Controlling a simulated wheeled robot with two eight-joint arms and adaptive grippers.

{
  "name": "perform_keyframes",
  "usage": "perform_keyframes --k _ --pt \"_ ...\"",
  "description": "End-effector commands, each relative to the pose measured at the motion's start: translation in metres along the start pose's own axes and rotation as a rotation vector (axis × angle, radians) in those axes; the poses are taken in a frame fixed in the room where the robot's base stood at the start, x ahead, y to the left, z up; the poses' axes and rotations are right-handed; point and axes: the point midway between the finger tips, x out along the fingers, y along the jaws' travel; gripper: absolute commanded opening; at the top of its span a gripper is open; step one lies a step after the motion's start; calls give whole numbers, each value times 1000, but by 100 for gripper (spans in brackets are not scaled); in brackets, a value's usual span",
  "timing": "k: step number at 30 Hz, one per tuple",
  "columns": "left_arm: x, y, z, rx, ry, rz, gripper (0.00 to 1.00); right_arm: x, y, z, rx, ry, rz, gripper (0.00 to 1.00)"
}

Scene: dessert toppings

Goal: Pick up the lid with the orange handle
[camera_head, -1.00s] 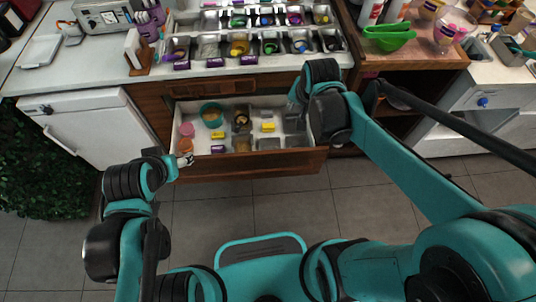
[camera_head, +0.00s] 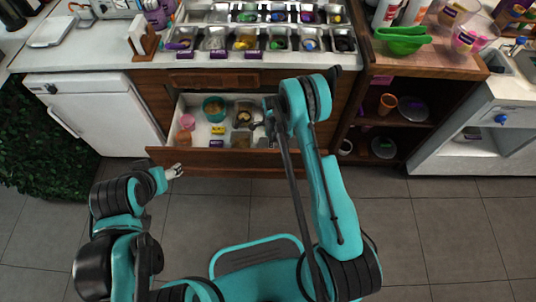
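I cannot make out a lid with an orange handle for certain at this size. The open drawer (camera_head: 230,158) holds a small orange item (camera_head: 187,138) at its left front, below a pink round one (camera_head: 187,122). My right arm reaches up over the drawer's right part. My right gripper (camera_head: 270,126) is mostly hidden by its own arm, at the drawer's right side; its fingers do not show clearly. My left gripper (camera_head: 175,171) is just in front of the drawer's lower left corner, apart from the orange item; its small pale fingertips are too small to judge.
A teal bowl (camera_head: 214,109) stands in the drawer. Topping trays (camera_head: 245,40) line the counter above. Right of the drawer, an open shelf (camera_head: 362,133) holds an orange cup (camera_head: 388,103) and round clear items (camera_head: 413,109). The floor in front is clear.

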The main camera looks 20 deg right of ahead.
Motion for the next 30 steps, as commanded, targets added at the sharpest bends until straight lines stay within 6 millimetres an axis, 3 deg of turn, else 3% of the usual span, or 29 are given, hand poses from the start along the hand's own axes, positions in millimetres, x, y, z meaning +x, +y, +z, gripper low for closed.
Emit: perform_keyframes --k 11,19,27,30 --pt "13 0 9 0 0 0 63 41 0 1 15 1 5 22" --pt "32 0 23 0 0 0 63 81 -2 4 14 1 4 22" --pt "31 0 22 0 0 0 63 83 -2 4 14 1 4 22" --pt "31 0 22 0 0 0 63 83 -2 4 14 1 4 0"
